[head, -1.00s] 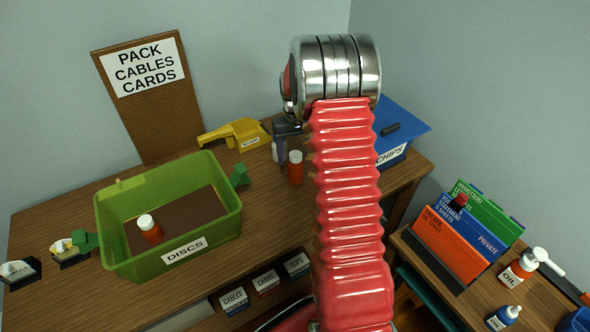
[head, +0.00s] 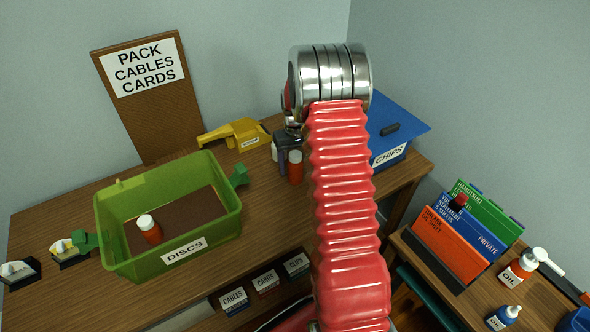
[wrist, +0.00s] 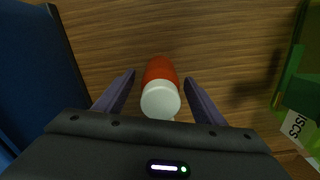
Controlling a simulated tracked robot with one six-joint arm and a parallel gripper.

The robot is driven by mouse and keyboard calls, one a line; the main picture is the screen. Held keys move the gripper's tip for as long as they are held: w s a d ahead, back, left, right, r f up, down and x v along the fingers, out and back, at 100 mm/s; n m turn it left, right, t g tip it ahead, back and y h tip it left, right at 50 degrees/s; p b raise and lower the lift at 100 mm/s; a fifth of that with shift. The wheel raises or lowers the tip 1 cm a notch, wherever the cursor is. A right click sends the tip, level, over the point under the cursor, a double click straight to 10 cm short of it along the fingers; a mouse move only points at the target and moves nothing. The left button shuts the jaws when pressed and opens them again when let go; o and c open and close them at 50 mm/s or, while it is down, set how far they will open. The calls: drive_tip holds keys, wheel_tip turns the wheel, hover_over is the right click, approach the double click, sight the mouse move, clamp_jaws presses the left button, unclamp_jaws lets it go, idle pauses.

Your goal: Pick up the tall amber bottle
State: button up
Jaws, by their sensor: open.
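An amber, orange-red bottle with a white cap (head: 295,168) stands upright on the wooden table, right of the green bin. It also shows in the wrist view (wrist: 161,88), seen from above. My gripper (wrist: 159,77) is open, with one dark finger on each side of this bottle and a gap on both sides. In the head view my gripper (head: 286,148) is at the bottle, partly hidden by my arm. A similar bottle (head: 150,230) stands inside the green bin. I cannot tell from the views which of the two is taller.
The green DISCS bin (head: 125,258) stands to the left. The blue CHIPS bin (head: 405,112) is close on the right. A yellow scoop-like item (head: 240,134) lies behind. A white-topped item (head: 275,152) stands just behind the bottle. Bare table (head: 265,215) lies in front.

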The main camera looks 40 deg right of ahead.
drive_tip(key=shift+c, duration=0.4)
drive_tip(key=c, duration=1.1)
drive_tip(key=shift+r, duration=0.1)
drive_tip(key=shift+c, duration=0.2)
wheel_tip(320, 180, up, 10)
drive_tip(key=shift+f, duration=0.1)
